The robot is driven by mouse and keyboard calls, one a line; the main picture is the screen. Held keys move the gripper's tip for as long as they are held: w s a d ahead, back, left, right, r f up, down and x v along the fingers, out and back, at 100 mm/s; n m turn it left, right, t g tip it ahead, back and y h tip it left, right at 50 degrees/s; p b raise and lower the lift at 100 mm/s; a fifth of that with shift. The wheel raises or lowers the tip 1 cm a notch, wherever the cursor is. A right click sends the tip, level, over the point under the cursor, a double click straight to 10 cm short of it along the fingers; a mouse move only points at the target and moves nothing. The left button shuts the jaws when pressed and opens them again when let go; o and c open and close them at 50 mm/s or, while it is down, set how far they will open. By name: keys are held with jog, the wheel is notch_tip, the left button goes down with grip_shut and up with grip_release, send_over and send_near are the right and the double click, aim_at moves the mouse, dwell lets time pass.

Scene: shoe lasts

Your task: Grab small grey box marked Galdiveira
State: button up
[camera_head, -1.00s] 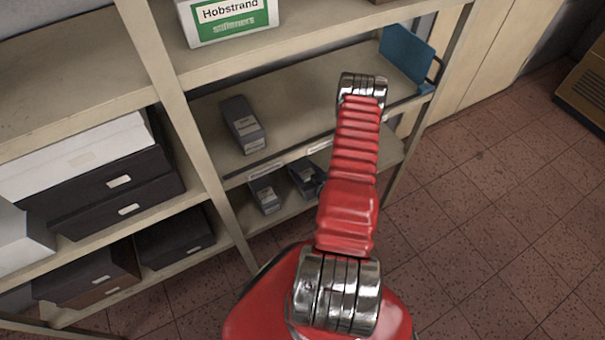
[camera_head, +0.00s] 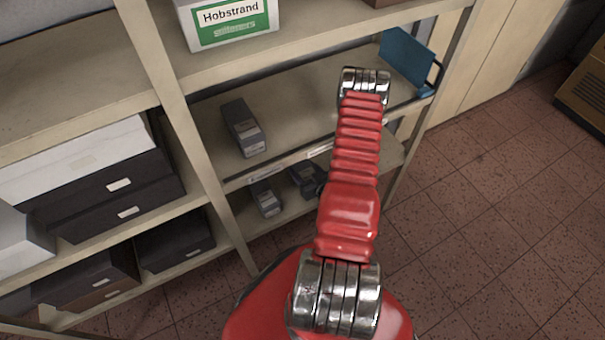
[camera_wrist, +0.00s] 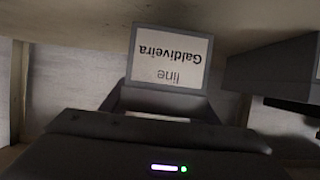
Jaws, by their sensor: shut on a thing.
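The small grey box marked Galdiveira (camera_wrist: 168,58) shows its white label upside down at the top middle of the wrist view. My gripper (camera_wrist: 167,100) is shut on it, with its dark jaws just below the label. In the head view, the box between my jaws appears to be the dark grey one (camera_head: 306,178) on the lower shelf, partly beside my red arm. My jaws are mostly hidden there by the arm. I cannot tell whether the box still touches the shelf.
Another small grey box (camera_head: 266,198) stands close by at left; a dark box (camera_wrist: 270,72) shows right of the held one in the wrist view. A longer grey box (camera_head: 244,127) lies on the shelf (camera_head: 290,100) above. A blue bookend-like piece (camera_head: 407,60) stands at its right end.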

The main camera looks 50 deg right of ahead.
aim_at(304, 167)
notch_tip(304, 167, up, 8)
jog(key=shift+f, duration=0.25)
jog(key=shift+s, duration=0.15)
dwell(0.6)
